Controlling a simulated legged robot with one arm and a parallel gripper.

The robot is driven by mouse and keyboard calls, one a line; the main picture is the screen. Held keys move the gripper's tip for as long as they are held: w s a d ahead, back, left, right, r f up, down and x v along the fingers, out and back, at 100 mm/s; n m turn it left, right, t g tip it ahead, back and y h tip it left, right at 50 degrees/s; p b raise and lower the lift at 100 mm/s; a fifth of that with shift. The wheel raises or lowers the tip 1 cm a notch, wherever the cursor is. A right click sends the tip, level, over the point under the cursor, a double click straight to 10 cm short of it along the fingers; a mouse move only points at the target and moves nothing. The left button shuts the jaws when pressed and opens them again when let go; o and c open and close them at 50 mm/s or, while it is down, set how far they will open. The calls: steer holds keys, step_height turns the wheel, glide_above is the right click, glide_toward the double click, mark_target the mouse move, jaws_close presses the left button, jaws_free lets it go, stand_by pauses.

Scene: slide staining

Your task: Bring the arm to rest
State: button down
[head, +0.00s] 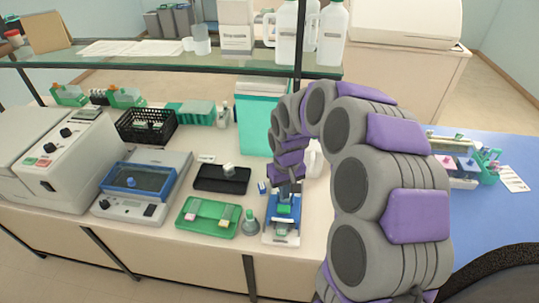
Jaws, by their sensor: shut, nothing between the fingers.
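My arm arches in from the lower right of the head view and comes down over the bench. My gripper (285,190) hangs at its end, pointing down, just above or in front of a blue and white device (283,225) near the bench's front edge. The gripper is shut and empty. Its fingertips are small and partly merge with the blue part behind them, so I cannot tell whether they touch it.
A green tray (207,231) and a grey-green flask (249,224) stand left of the device. A black tray (222,186) lies behind them. A teal box (257,118) stands behind the gripper. A glass shelf (180,60) with white jugs (331,35) spans the back.

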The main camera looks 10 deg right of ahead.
steer(key=s+r, duration=0.3)
steer(key=s, duration=0.8)
steer(key=s+r+m+g, duration=0.1)
steer(key=s+r, duration=0.2)
steer(key=s, duration=0.8)
steer(key=s+r+m, duration=0.1)
steer(key=s+r, duration=0.2)
steer(key=s, duration=0.8)
steer(key=shift+s+r+g, duration=0.3)
steer(key=shift+r+g, duration=0.1)
